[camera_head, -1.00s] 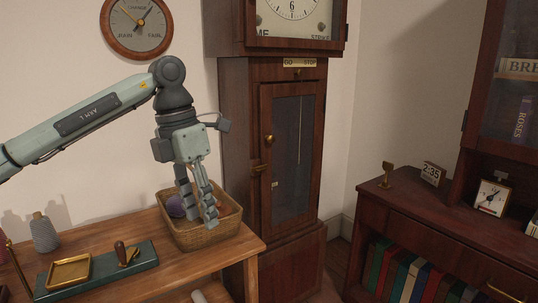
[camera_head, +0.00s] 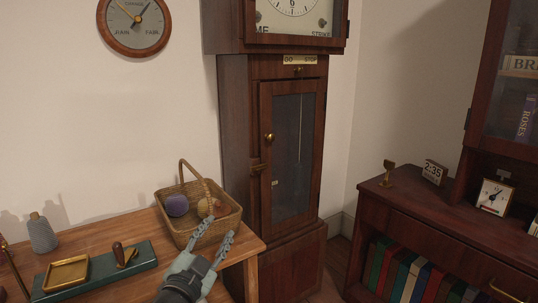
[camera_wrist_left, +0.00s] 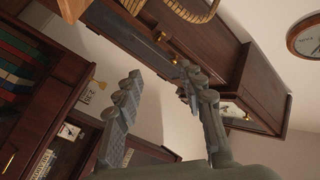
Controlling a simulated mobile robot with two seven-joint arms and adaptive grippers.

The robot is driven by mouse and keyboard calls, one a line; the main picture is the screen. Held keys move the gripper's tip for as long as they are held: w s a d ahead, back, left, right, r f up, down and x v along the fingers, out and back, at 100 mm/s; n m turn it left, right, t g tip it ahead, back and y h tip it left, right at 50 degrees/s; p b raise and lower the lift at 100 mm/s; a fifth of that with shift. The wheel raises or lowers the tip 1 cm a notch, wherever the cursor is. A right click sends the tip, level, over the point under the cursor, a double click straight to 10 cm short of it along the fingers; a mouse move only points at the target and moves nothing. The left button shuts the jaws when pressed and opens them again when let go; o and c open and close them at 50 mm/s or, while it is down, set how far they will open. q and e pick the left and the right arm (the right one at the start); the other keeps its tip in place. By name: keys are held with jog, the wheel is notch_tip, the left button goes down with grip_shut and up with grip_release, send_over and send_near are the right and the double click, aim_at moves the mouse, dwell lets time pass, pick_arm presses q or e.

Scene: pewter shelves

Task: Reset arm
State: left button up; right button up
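My left gripper (camera_head: 211,246) is low at the front of the wooden table in the head view, its fingers pointing up and away. It is open, with nothing between the fingers. In the left wrist view the two fingers (camera_wrist_left: 160,95) also stand apart and empty. The wicker basket (camera_head: 222,226) stands on the table just beyond the fingertips. It holds a purple ball (camera_head: 177,205) and a yellowish round thing (camera_head: 208,206). My right gripper is in neither view.
A tall clock cabinet (camera_head: 236,140) stands behind the table's right end. A dark cabinet (camera_head: 440,222) stands at the right. Open floor lies between.

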pick_arm(q)
jog(key=s+a+f+n+g+y, duration=0.35)
jog(key=s+a+f, duration=0.2)
jog(key=f, duration=0.55)
jog(key=s+a+f+n+g+y, duration=0.25)
jog(key=s+a+f+g, duration=0.35)
jog(key=f, duration=0.5)
jog(key=s+a+f+n+g, duration=0.1)
jog(key=s+f, duration=0.4)
jog(key=s, duration=0.5)
jog(key=s+a+f+n+g, duration=0.1)
jog(key=s+f+g, duration=0.3)
jog(key=s, duration=0.6)
notch_tip(320, 180, down, 2)
jog(key=shift+a+f+n, duration=0.1)
jog(key=shift+a+n, duration=0.3)
jog(key=shift+a, duration=0.2)
